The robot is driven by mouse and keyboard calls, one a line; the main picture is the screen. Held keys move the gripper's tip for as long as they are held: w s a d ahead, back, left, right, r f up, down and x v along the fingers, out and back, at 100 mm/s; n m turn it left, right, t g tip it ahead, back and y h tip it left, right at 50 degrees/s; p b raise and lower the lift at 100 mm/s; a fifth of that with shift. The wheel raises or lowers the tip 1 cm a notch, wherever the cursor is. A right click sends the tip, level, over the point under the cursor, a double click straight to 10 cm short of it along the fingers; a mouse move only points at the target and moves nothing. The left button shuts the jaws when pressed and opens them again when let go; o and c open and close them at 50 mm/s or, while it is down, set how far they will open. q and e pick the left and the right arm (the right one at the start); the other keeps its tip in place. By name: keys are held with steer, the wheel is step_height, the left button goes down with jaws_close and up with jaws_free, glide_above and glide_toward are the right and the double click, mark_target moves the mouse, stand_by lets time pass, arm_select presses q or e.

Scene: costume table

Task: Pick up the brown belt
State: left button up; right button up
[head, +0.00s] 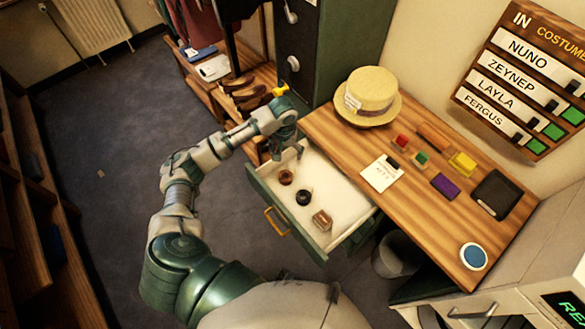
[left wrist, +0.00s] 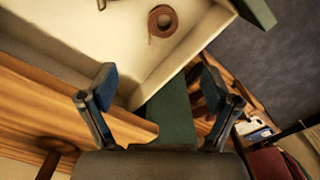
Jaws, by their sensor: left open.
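The brown belt (head: 286,176) lies coiled in the open drawer (head: 339,231), near the drawer's far left corner in the head view. In the left wrist view the brown belt (left wrist: 162,21) shows as a coil on the pale drawer floor at the top. My left gripper (head: 287,150) is above the drawer's far end, just beyond the belt and apart from it. In the left wrist view my left gripper (left wrist: 157,84) has its fingers spread with nothing between them. My right gripper is not in view.
A black coil (head: 304,198) and a tan boxy item (head: 322,220) share the drawer. The wooden tabletop (head: 425,235) beside it holds a straw hat (head: 369,95), a paper note (head: 381,173) and several small coloured items. A wooden shoe rack (head: 205,92) stands behind my arm.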

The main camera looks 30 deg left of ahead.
arm_select(q)
steer(key=b, duration=0.2)
glide_above(286, 175)
steer(key=f, duration=0.7)
steer(key=s+f, duration=0.1)
steer(key=f, duration=0.3)
steer(key=shift+f, duration=0.35)
steer(key=shift+d+f, duration=0.2)
steer(key=shift+f, duration=0.25)
steer(key=f, duration=0.3)
steer(key=shift+d+f+b, duration=0.2)
steer(key=shift+f+b, duration=0.15)
steer(key=shift+a+f, duration=0.15)
steer(key=shift+f, duration=0.4)
steer(key=shift+a, duration=0.2)
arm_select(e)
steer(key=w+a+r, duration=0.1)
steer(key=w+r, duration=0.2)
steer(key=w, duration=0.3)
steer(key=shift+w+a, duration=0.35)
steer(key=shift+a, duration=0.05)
arm_select(q)
steer(key=shift+d, duration=0.1)
steer(key=c, duration=1.1)
steer(key=shift+c, duration=1.3)
steer(key=shift+d+r, duration=0.1)
steer(key=shift+d, duration=0.05)
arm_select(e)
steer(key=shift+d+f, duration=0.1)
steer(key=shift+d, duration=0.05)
